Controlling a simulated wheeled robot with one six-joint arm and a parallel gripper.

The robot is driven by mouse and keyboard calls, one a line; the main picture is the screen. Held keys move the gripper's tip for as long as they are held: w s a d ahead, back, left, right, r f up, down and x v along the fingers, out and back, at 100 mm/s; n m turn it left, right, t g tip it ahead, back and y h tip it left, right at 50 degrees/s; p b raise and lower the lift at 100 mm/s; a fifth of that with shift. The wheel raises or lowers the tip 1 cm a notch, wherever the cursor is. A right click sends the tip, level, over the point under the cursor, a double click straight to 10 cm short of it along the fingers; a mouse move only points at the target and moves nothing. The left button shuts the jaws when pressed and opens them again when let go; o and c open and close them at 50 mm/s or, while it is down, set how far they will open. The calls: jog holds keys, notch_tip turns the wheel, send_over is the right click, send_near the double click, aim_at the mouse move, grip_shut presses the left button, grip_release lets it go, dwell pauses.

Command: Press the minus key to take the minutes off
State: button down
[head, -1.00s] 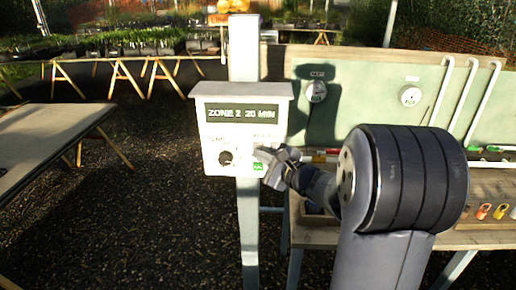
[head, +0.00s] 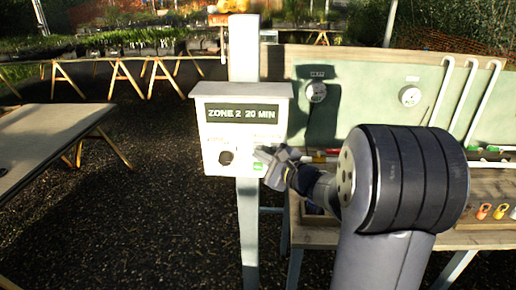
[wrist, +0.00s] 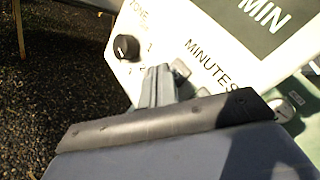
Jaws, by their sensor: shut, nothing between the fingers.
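The control box (head: 212,140) is white and fixed to a post. Its display (head: 241,113) reads "ZONE 2 20 MIN". My gripper (head: 262,155) is shut and empty in front of the right part of the panel. In the wrist view, my gripper's fingertips (wrist: 158,72) are below the "MINUTES" label, beside a small grey key (wrist: 180,68). I cannot read a mark on this key or tell whether the fingers touch the panel.
A black knob (head: 226,158) under the "ZONE" label is left of my fingers. A green key (head: 258,166) is just below them. A bench (head: 320,236) with a green backboard (head: 360,80) stands right; a table (head: 45,135) stands left.

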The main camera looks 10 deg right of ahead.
jog(key=shift+w, duration=0.1)
dwell(0.7)
jog(key=shift+w+d+b, duration=0.15)
jog(key=shift+w+b, duration=0.15)
jog(key=shift+b, duration=0.05)
jog(key=shift+w+d, duration=0.1)
jog(key=shift+w, duration=0.25)
dwell(0.6)
jog(key=shift+b, duration=0.3)
jog(key=shift+s+a+b, duration=0.2)
jog(key=shift+s+b, duration=0.25)
jog(key=shift+s, duration=0.3)
jog(key=shift+s, duration=0.1)
jog(key=s, duration=0.1)
jog(key=s+a+b, duration=0.1)
jog(key=s, duration=0.1)
jog(key=s+b, duration=0.1)
jog(key=shift+s+a, duration=0.3)
